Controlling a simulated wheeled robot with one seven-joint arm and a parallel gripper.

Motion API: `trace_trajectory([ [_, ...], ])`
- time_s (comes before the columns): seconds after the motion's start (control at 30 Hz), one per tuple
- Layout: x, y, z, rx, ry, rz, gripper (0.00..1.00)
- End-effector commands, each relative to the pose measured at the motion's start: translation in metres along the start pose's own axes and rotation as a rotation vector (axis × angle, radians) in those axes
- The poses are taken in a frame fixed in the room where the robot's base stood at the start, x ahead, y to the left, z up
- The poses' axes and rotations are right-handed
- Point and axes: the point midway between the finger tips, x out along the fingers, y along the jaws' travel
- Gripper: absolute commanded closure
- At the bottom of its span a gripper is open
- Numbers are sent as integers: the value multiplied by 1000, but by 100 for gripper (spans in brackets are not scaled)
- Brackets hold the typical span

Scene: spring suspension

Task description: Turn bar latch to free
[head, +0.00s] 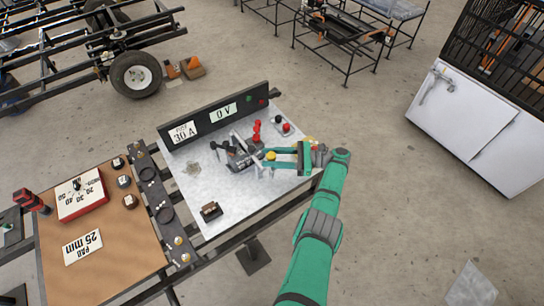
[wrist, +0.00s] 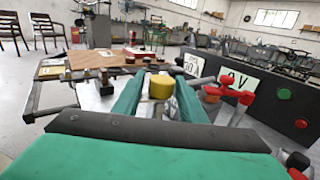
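A grey and black clamp-like mechanism (head: 240,157) stands on the pale metal table top. A red upright lever (head: 256,131) rises behind it, and the red part also shows at the right in the wrist view (wrist: 254,94). A yellow knob (head: 270,156) sits at its right side; in the wrist view the yellow knob (wrist: 160,87) is between my green fingers. I cannot tell for sure which part is the bar latch. My gripper (head: 268,158) is open, one finger on each side of the knob, with a small gap showing. The knob's lower part is hidden.
A dark panel (head: 215,119) with "30 A" and "0 V" signs stands along the table's back edge. A small brown block (head: 211,211) lies at the front. A brown board (head: 120,245) with a dial box adjoins at left.

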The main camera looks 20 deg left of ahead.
Motion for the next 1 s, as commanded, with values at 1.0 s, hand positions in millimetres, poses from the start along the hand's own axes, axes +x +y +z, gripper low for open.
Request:
trace_trajectory([
  [1.0, 0, 14, 48, -4, -1, -3, 54],
])
